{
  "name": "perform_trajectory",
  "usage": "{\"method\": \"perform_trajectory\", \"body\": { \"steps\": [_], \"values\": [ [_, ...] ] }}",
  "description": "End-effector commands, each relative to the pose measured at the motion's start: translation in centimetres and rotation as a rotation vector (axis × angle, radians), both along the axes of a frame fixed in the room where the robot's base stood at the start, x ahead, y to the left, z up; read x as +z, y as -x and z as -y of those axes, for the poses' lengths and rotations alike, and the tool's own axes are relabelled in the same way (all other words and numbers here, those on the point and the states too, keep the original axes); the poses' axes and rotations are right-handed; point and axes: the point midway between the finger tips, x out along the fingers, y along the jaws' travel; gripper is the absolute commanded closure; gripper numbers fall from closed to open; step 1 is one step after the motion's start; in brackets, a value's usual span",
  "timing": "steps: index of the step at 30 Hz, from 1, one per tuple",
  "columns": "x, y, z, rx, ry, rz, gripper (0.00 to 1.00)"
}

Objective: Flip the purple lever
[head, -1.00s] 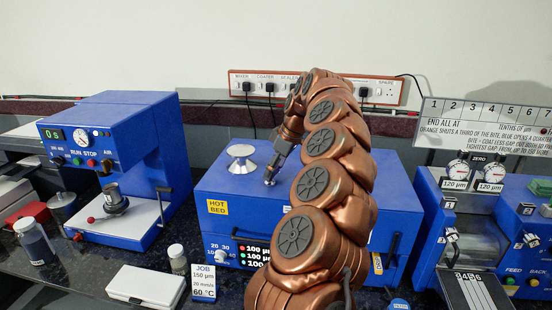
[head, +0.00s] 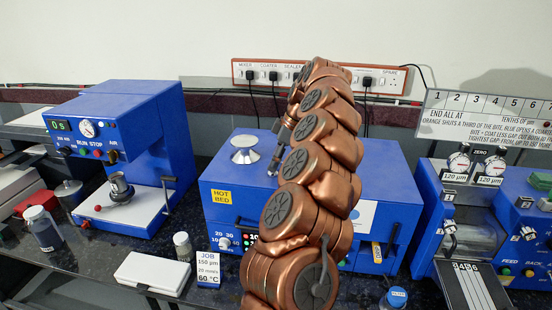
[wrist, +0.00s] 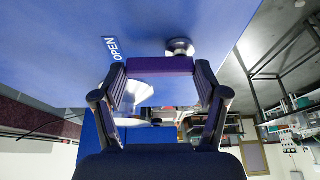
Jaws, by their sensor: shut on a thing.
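In the wrist view, a purple bar (wrist: 160,66), which looks like the purple lever, spans the gap between the fingertips of my gripper (wrist: 160,72). The gripper is shut on it. A blue surface with an "OPEN" label (wrist: 112,48) and a small silver knob (wrist: 180,46) lie just beyond. In the head view my gripper (head: 275,163) is at the top of the blue hot bed box (head: 224,176), right of a silver flared knob (head: 244,156). The purple lever cannot be made out there; the fingertips are small and partly hidden by my arm.
A blue mixer machine (head: 128,108) stands left, and a blue coater with two dials (head: 430,200) stands right. A job card (head: 207,268), a white box (head: 152,272) and small bottles line the bench front. A socket strip (head: 395,80) runs along the wall.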

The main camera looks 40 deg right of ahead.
Motion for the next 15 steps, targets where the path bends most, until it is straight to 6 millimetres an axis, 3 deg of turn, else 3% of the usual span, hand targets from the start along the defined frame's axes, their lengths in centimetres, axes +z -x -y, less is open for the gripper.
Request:
{"method": "perform_trajectory", "body": {
  "steps": [2, 3, 9, 15],
  "values": [
    [-0.07, 0.02, 0.01, 0.001, 0.001, -0.001, 0.62],
    [-0.07, 0.02, 0.01, 0.001, 0.000, -0.001, 0.24],
    [-0.03, 0.01, 0.01, 0.000, 0.001, -0.001, 0.03],
    [0.00, 0.01, 0.00, 0.000, 0.001, -0.001, 0.02]
  ]
}}
